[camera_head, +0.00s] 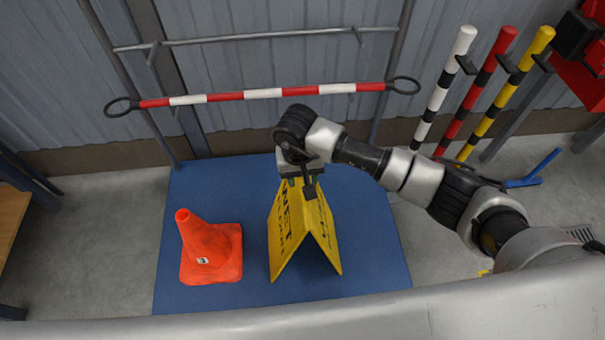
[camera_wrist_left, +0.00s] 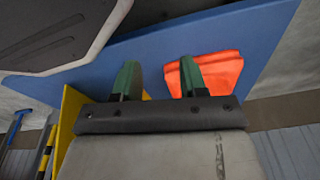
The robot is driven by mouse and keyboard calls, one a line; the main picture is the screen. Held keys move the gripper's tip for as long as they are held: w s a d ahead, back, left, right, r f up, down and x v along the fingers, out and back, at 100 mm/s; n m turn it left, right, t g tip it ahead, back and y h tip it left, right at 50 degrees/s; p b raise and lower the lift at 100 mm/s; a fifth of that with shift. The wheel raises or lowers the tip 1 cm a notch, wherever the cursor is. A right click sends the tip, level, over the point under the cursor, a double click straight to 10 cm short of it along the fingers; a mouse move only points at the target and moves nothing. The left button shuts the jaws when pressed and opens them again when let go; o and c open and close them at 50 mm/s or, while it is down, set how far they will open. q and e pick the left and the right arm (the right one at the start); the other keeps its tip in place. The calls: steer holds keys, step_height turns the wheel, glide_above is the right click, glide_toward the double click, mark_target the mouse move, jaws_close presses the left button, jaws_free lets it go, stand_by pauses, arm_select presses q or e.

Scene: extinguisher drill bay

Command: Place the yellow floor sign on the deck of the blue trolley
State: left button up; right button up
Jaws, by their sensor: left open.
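The yellow floor sign (camera_head: 287,232) stands as an open A-frame on a flat blue surface (camera_head: 185,296). A blue bar (camera_head: 537,169) at far right may be part of the blue trolley; no deck is clearly identifiable.
An orange cone (camera_head: 210,247) stands left of the sign; it shows behind the left fingers in the wrist view (camera_wrist_left: 222,73). A red-white barrier bar (camera_head: 262,93) runs along the back wall. Striped posts (camera_head: 484,95) lean at right. Grey floor is clear at left.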

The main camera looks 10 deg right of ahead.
arm_select(q)
steer(key=shift+s+f+p, duration=0.4)
steer(key=shift+s+f, duration=0.65)
steer(key=shift+s, duration=0.05)
arm_select(e)
step_height(320, 180, up, 12)
steer(key=shift+a, duration=0.4)
